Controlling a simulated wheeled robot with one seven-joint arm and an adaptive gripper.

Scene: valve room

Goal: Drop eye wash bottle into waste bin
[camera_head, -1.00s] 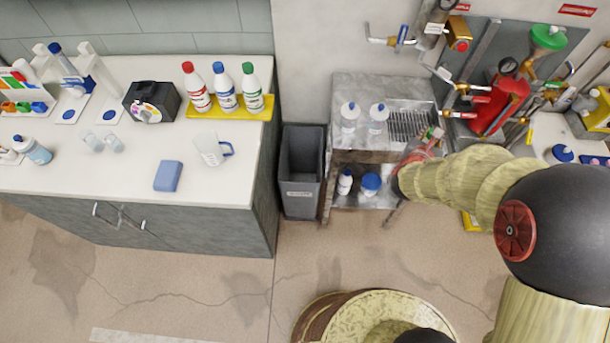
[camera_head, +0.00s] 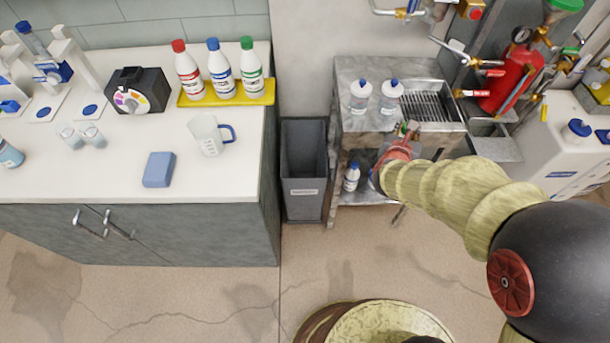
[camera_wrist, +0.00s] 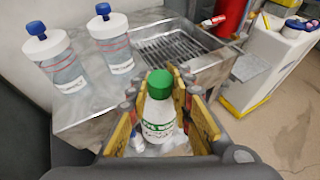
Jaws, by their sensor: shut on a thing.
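My gripper (camera_wrist: 158,118) is shut on a small white bottle (camera_wrist: 159,128) with a green cap and green print, held upright between the yellow finger pads. I take it as the eye wash bottle; its label is too small to read. In the head view my gripper (camera_head: 400,146) is in front of the steel sink stand, and the bottle is mostly hidden there. The waste bin (camera_head: 304,206) is a tall, open grey bin on the floor, left of the stand and of my gripper. Its inside looks empty from what shows.
The steel sink stand (camera_head: 352,121) carries two blue-capped bottles on top, and a bottle (camera_head: 352,178) on its lower shelf. A counter (camera_head: 100,185) with bottles and a beaker is left of the bin. Red equipment (camera_head: 510,80) and pipes are at the right. The front floor is mostly clear.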

